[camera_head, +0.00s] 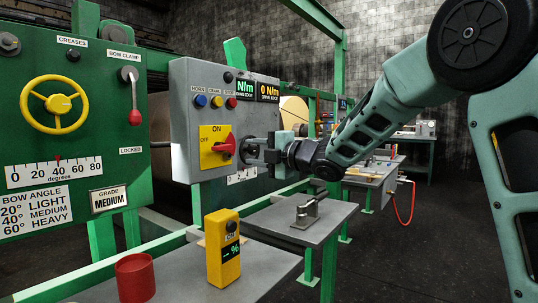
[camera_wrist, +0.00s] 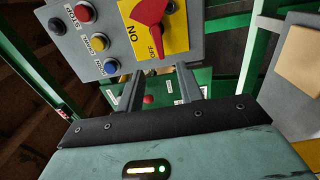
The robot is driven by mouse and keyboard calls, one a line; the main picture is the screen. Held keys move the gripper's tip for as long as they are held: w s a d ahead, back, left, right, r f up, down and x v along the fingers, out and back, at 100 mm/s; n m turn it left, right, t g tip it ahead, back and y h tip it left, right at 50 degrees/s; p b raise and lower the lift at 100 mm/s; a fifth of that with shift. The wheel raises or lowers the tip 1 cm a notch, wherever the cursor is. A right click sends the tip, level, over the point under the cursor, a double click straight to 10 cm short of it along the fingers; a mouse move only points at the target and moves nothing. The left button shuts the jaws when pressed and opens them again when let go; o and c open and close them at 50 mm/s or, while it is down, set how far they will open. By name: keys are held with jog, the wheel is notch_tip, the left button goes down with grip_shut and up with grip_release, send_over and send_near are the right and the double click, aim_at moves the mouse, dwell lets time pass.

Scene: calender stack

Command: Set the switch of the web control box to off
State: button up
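The web control box (camera_head: 182,100) is a grey box on the machine's front; it also shows in the wrist view (camera_wrist: 205,45). Its switch is a red rotary handle (camera_head: 226,147) on a yellow plate (camera_head: 208,158) marked ON at the top. In the wrist view the red handle (camera_wrist: 150,12) narrows toward the OFF label, and ON lies to its side. My gripper (camera_head: 252,148) is just right of the switch. In the wrist view my gripper (camera_wrist: 160,76) has its two fingers apart with nothing held between them; whether they touch the handle I cannot tell.
Blue, yellow and red buttons (camera_head: 216,101) sit above the switch. A green panel (camera_head: 30,130) with a yellow handwheel stands at left. Below are grey tables holding a yellow meter (camera_head: 223,262), a red cup (camera_head: 134,276) and a metal clamp-like tool (camera_head: 307,213).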

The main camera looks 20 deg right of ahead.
jog(key=shift+v, duration=2.25)
jog(key=s+d+f+m+g+h, duration=0.3)
jog(key=s+f+m+h, duration=0.1)
jog(key=f+m, duration=0.45)
jog(key=s+d+f+m+g+h, duration=0.25)
jog(key=s+f+m+h, duration=0.25)
jog(key=f+m, duration=0.35)
jog(key=s+a+f+m+g, duration=0.1)
jog(key=s+f+m+g, duration=0.4)
jog(key=s, duration=0.4)
jog(key=s+a+f+m+g, duration=0.1)
jog(key=s+f+m+g, duration=0.15)
jog(key=s+f, duration=0.5)
jog(key=s+a+r+n+g+p, duration=0.15)
jog(key=s+a+r+n, duration=0.25)
jog(key=s+a+n, duration=0.8)
jog(key=a+r+m+p, duration=0.2)
jog(key=r+p, duration=0.8)
jog(key=r, duration=0.1)
jog(key=s+a+r+m+p, duration=0.1)
jog(key=a+r+m+p, duration=0.1)
jog(key=r+p, duration=0.9)
jog(key=shift+s+a+g, duration=0.3)
jog(key=shift+a+g, duration=0.15)
jog(key=shift+a, duration=0.05)
